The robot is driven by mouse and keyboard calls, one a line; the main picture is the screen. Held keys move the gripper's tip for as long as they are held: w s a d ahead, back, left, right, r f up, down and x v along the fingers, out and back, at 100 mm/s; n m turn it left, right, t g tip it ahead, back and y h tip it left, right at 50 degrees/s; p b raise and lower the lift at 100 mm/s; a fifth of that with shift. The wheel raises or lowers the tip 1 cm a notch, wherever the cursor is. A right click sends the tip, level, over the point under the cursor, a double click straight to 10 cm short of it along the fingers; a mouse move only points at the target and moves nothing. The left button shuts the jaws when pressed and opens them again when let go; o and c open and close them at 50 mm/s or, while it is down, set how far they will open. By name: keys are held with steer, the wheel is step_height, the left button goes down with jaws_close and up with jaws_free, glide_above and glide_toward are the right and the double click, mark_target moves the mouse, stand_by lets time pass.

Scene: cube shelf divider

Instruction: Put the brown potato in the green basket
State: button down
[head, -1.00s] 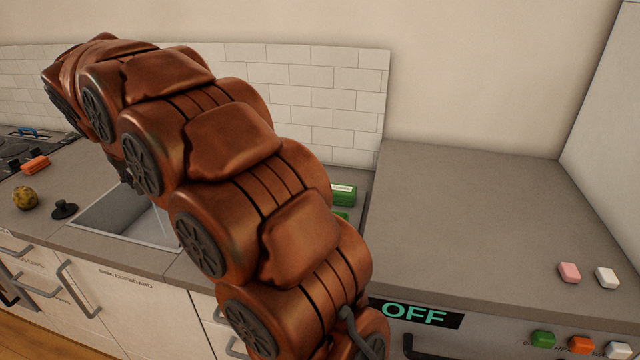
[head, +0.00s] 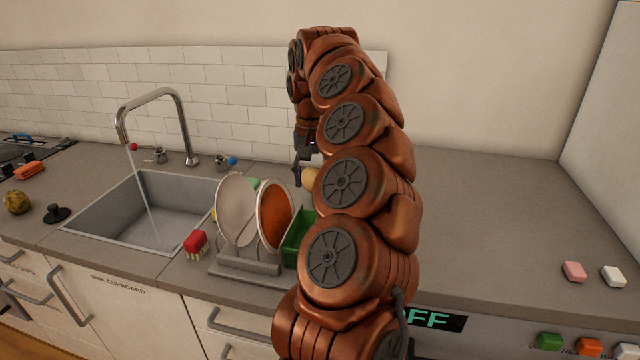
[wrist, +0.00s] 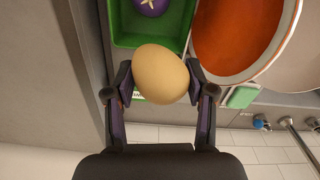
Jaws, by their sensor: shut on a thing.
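My gripper (wrist: 160,82) is shut on a smooth, pale tan-brown potato (wrist: 161,72), one finger on each side. The potato also shows in the head view (head: 309,181), partly hidden behind my arm. The green basket (wrist: 120,36) is below the potato in the wrist view, with a purple thing bearing a pale star mark (wrist: 150,4) inside. In the head view the basket (head: 296,243) stands right of the dish rack, mostly hidden by my arm. The potato appears held above the basket's near-wall area; the exact height cannot be told.
A dish rack (head: 245,266) with a white plate (head: 236,208) and an orange-centred plate (head: 273,217) stands beside the basket. The sink (head: 110,215) has running water. A red brush (head: 196,243) and a mottled yellow-brown round thing (head: 17,202) are further left. The right counter is largely clear.

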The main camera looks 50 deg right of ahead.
steer(key=shift+s+d+f, duration=0.2)
steer(key=shift+s+f, duration=0.05)
steer(key=shift+s, duration=0.2)
steer(key=shift+s+d+f, duration=0.2)
steer(key=shift+s+f, duration=0.05)
steer(key=shift+s, duration=0.15)
steer(key=shift+f+b, duration=1.65)
steer(key=shift+f, duration=2.2)
steer(key=shift+f+b, duration=1)
steer(key=shift+f, duration=0.2)
steer(key=shift+c, duration=1.5)
jaws_free()
steer(key=shift+r, duration=0.1)
